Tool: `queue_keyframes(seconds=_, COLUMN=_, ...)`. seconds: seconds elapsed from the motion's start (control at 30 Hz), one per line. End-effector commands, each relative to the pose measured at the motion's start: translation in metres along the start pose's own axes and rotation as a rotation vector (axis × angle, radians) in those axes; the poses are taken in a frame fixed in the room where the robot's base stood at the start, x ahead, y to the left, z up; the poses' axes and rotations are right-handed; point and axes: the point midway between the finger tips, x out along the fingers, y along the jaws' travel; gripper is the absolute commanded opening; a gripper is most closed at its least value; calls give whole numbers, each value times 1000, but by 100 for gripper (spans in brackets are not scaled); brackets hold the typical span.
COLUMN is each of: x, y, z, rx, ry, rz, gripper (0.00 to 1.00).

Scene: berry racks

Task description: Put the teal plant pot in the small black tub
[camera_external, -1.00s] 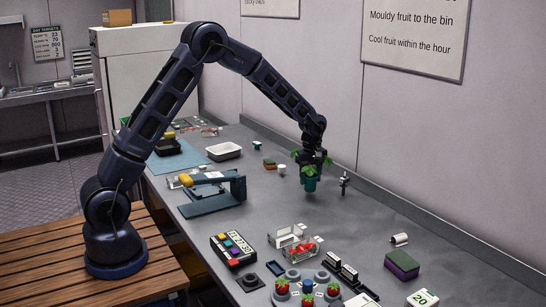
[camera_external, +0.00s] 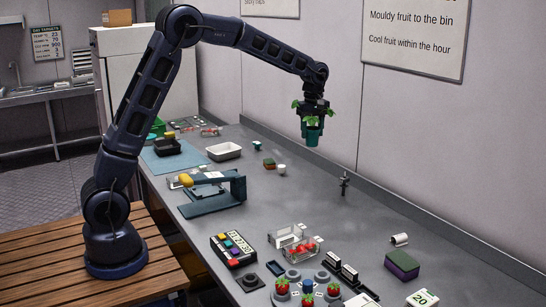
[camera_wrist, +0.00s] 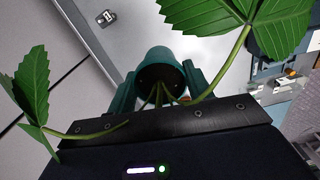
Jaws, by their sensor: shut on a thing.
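The teal plant pot (camera_external: 313,138), with a green leafy plant in it, hangs upright in my gripper (camera_external: 313,121), well above the grey worktop. In the wrist view the pot (camera_wrist: 159,56) shows dark soil, thin stems and large leaves that spread past both sides of my gripper (camera_wrist: 161,85). My gripper is shut on the pot. The small black tub (camera_external: 167,149) sits on a blue mat at the far end of the worktop, left of my gripper in the external view. Its inside is too small to make out.
A white tray (camera_external: 224,152) stands near the black tub. A blue stand (camera_external: 215,202) with a yellow item on top lies nearer. Small blocks (camera_external: 269,163) lie mid-worktop. A wall runs close behind the right edge. Several items crowd the front.

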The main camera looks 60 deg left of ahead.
Motion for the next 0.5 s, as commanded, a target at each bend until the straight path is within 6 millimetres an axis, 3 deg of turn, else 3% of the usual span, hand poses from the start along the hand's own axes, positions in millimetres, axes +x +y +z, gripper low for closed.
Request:
queue_keyframes(seconds=0.27, x=-2, y=0, z=-10, rx=-21, ry=0, rz=0, gripper=27)
queue_keyframes(seconds=0.37, x=-2, y=-1, z=-34, rx=-69, ry=0, rz=0, gripper=27)
queue_keyframes(seconds=0.5, x=-2, y=-7, z=-88, rx=-183, ry=-1, rz=-1, gripper=27)
